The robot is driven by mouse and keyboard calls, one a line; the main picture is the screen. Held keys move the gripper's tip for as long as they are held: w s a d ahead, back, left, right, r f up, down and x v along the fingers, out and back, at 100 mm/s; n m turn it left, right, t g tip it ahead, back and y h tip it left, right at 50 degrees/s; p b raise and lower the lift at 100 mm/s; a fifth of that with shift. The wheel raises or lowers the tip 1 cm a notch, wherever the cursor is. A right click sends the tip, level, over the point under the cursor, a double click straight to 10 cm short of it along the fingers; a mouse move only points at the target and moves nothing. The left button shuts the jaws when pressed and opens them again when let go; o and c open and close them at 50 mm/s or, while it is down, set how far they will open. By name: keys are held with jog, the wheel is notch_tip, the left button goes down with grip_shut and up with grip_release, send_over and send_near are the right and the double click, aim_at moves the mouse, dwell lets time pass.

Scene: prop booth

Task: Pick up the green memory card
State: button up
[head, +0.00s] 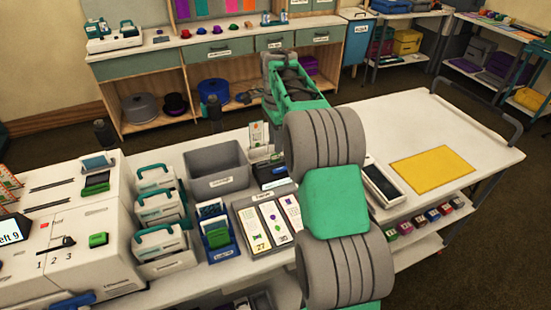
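Another green piece (97,182) sits by a dark slot on the raised part of that machine. Green card-like pieces (217,238) also stand in a blue holder (222,254) on the table. I cannot tell for certain which is the memory card. My arm, with grey ribbed joints and green links, reaches up across the middle of the view. My gripper's fingers cannot be made out; the arm's own links hide the area around its end.
A grey bin (216,171), white cases with teal handles (160,212) and a tray of printed cards (268,222) crowd the table left of my arm. A dark-screened device (381,182) and a yellow mat (433,173) lie at right. The table's far right is clear.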

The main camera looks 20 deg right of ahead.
aim_at(275, 159)
jog(key=f, duration=0.4)
jog(key=f+p, duration=0.1)
jog(key=f, duration=0.1)
jog(key=shift+w+d, duration=0.1)
jog(key=shift+w, duration=0.3)
jog(key=shift+c, duration=0.5)
grip_shut()
